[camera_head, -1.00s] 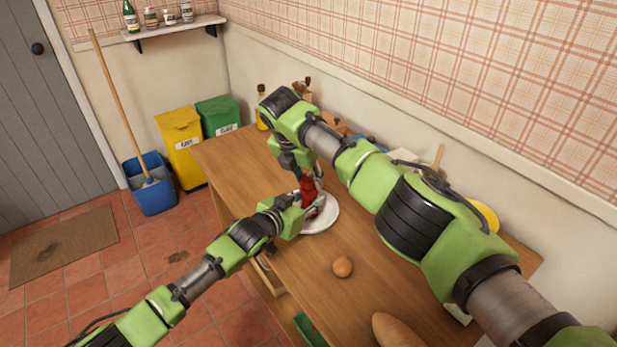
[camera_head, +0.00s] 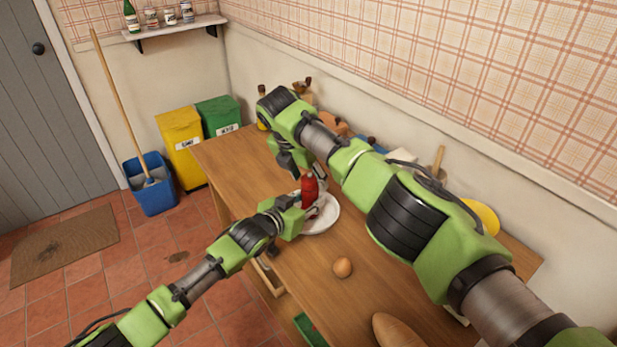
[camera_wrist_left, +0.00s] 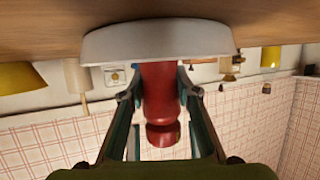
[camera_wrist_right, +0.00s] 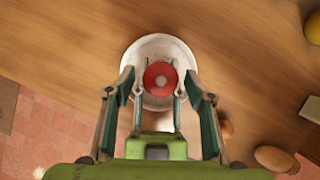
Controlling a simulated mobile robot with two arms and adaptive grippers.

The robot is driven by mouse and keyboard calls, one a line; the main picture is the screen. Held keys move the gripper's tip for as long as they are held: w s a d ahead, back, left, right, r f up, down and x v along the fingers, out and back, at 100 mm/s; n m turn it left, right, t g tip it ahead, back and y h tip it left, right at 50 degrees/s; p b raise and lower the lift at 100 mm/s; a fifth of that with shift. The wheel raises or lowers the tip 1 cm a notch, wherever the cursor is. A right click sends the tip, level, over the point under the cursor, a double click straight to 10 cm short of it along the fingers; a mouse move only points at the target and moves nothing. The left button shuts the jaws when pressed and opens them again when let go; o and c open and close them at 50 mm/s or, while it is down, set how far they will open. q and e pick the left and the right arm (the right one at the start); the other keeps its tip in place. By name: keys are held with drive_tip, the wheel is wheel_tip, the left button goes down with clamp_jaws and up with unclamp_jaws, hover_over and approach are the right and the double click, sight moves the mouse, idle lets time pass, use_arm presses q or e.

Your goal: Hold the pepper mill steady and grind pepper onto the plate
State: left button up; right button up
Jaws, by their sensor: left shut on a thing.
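A red pepper mill (camera_head: 310,188) stands upright above the white plate (camera_head: 328,219) on the wooden table. My left gripper (camera_head: 308,209) is shut on the mill's body; in the left wrist view, its fingers lie on both sides of the red body (camera_wrist_left: 159,88), with the plate (camera_wrist_left: 105,45) close by. My right gripper (camera_wrist_right: 159,84) is open and empty, pointing down over the mill. Whether any pepper lies on the plate cannot be told.
A brown egg (camera_head: 342,267) and a bread loaf (camera_head: 397,331) sit on the table (camera_head: 240,160) nearer me. Several items, including a yellow one (camera_head: 482,216), line the wall side, partly behind my right arm. The table's far left end is clear.

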drive_tip(key=v, duration=1.2)
drive_tip(key=shift+d, duration=0.1)
drive_tip(key=s+a+f+m+g+y, duration=0.1)
drive_tip(key=a+f+m+y, duration=0.2)
drive_tip(key=a+f+y, duration=0.3)
drive_tip(key=d+f+m+t+y, duration=0.1)
drive_tip(key=d+m+t+y, duration=0.5)
drive_tip(key=d+m, duration=1.05)
drive_tip(key=w+a+f, duration=0.1)
drive_tip(key=a, duration=0.1)
drive_tip(key=w+a+f+n+g+y, duration=0.1)
drive_tip(key=w+a+f, duration=0.1)
drive_tip(key=a, duration=0.1)
drive_tip(key=w+a+f+y, duration=0.1)
drive_tip(key=w+a+f, duration=0.1)
drive_tip(key=shift+w+a+n+g, duration=0.2)
drive_tip(key=shift+a+n+g, duration=0.05)
drive_tip(key=shift+a+g, duration=0.1)
drive_tip(key=c, duration=1.2)
